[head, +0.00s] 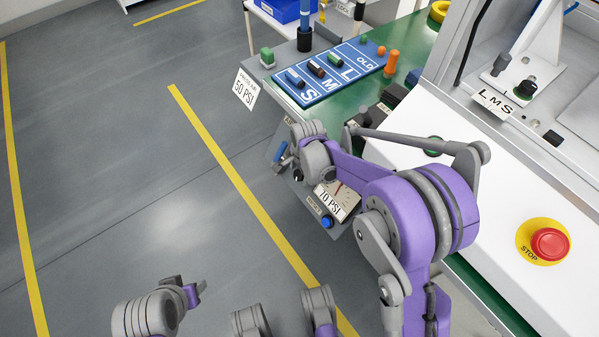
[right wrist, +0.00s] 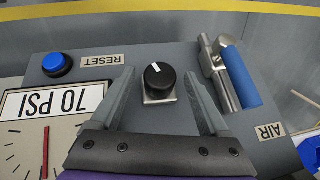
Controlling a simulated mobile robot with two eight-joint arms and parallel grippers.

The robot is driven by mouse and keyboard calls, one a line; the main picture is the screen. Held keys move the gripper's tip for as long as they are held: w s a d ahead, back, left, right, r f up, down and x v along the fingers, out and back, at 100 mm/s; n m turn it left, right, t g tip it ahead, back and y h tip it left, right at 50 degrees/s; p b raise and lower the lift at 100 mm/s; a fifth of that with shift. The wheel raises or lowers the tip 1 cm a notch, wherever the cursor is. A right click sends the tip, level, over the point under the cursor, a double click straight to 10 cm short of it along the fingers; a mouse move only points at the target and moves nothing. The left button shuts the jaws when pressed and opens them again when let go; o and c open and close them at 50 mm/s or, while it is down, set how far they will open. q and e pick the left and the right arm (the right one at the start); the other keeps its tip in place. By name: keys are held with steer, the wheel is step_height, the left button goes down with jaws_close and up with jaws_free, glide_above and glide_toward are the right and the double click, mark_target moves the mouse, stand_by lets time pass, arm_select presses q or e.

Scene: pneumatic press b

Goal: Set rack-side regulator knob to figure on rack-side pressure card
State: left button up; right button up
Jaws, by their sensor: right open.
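The black regulator knob (right wrist: 160,78) sits on a square metal base on a grey panel. Its white mark points up and slightly left in the right wrist view. My right gripper (right wrist: 163,97) is open, its two grey fingers either side of the knob with gaps. In the head view my right wrist partly covers this panel. A 70 PSI card (right wrist: 53,101) lies over a gauge (right wrist: 60,147) with a red needle; the card also shows in the head view (head: 330,200). A PRESS AIR 50 PSI card (head: 246,89) hangs at the bench end. Grey and purple parts of mine show at lower left; left fingers are unclear.
A blue RESET button (right wrist: 56,65) and a blue-handled AIR valve (right wrist: 240,77) flank the knob. A blue L/M/S board (head: 325,72) lies on the green bench. A red STOP button (head: 549,243) is at right. The floor at left is clear.

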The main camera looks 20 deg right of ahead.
jaws_close()
steer(key=shift+g, duration=0.3)
steer(key=shift+w+a+n+g+h, duration=0.1)
steer(key=shift+w+n+g+h, duration=0.15)
steer(key=shift+n+g, duration=0.4)
steer(key=shift+w+n+g+h, duration=0.1)
steer(key=shift+n+g+h, duration=0.3)
steer(key=shift+g, duration=0.35)
steer(key=shift+w+a+n+g+h+b, duration=0.15)
steer(key=shift+n+g+h+b, duration=0.2)
steer(key=shift+n+g+h, duration=0.8)
steer(key=shift+g, duration=0.55)
jaws_free()
